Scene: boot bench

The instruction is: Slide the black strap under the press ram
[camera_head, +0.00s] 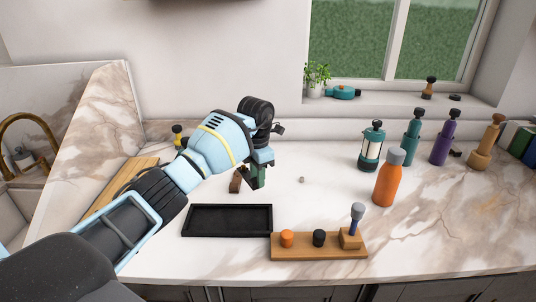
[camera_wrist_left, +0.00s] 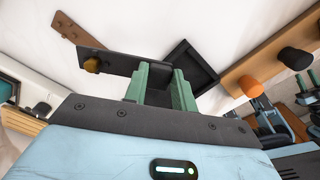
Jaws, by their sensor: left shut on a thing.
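The black strap (camera_wrist_left: 122,64) is a flat dark strip with a brass-coloured stud near its left end. In the left wrist view its right end is between the green fingers of my left gripper (camera_wrist_left: 160,84), which is shut on it. In the head view this gripper (camera_head: 258,178) is over the counter behind the black tray; the strap is not clear there. A wooden block with an upright blue-grey handle (camera_head: 356,217) stands at the right end of a wooden board; it may be the press, but I cannot make out a ram. My right gripper is not in view.
The wooden board (camera_head: 300,253) also carries an orange knob (camera_head: 287,238) and a black knob (camera_head: 319,238). The black tray (camera_head: 187,222) is left of it. A brown strip (camera_wrist_left: 78,30) lies on the counter. An orange bottle (camera_head: 388,183) and a teal canister (camera_head: 371,147) stand right.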

